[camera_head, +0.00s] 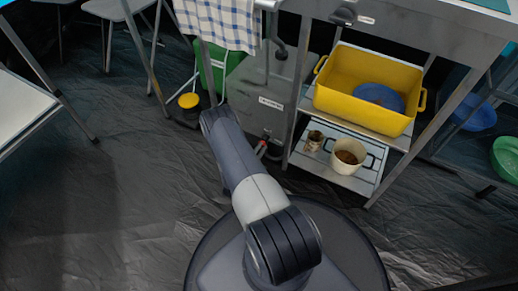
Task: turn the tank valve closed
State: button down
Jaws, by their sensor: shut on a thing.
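A grey tank (258,97) stands on the floor at upper centre, under the left end of the metal kitchen unit. A small red part (262,148), which looks like the valve handle, shows low at the tank's front. Its exact turn is too small to tell. My arm reaches from my base toward the tank, its far joint just left of the tank's lower part. My gripper cannot be made out, so its hold on the valve is not visible.
A metal frame leg (297,95) stands just right of the valve. The lower shelf (340,181) holds a cream pot (347,157) and a tin; a yellow tub (362,77) sits above. A checked cloth (220,22) hangs above left. Open floor (90,210) lies left.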

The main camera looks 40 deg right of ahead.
jog(key=m, duration=0.3)
jog(key=f+m, duration=0.1)
jog(key=m, duration=0.7)
jog(key=shift+s+d+f, duration=0.15)
jog(key=shift+s+f, duration=0.15)
jog(key=shift+s, duration=0.1)
dwell(0.3)
jog(key=c, duration=1.5)
grip_release()
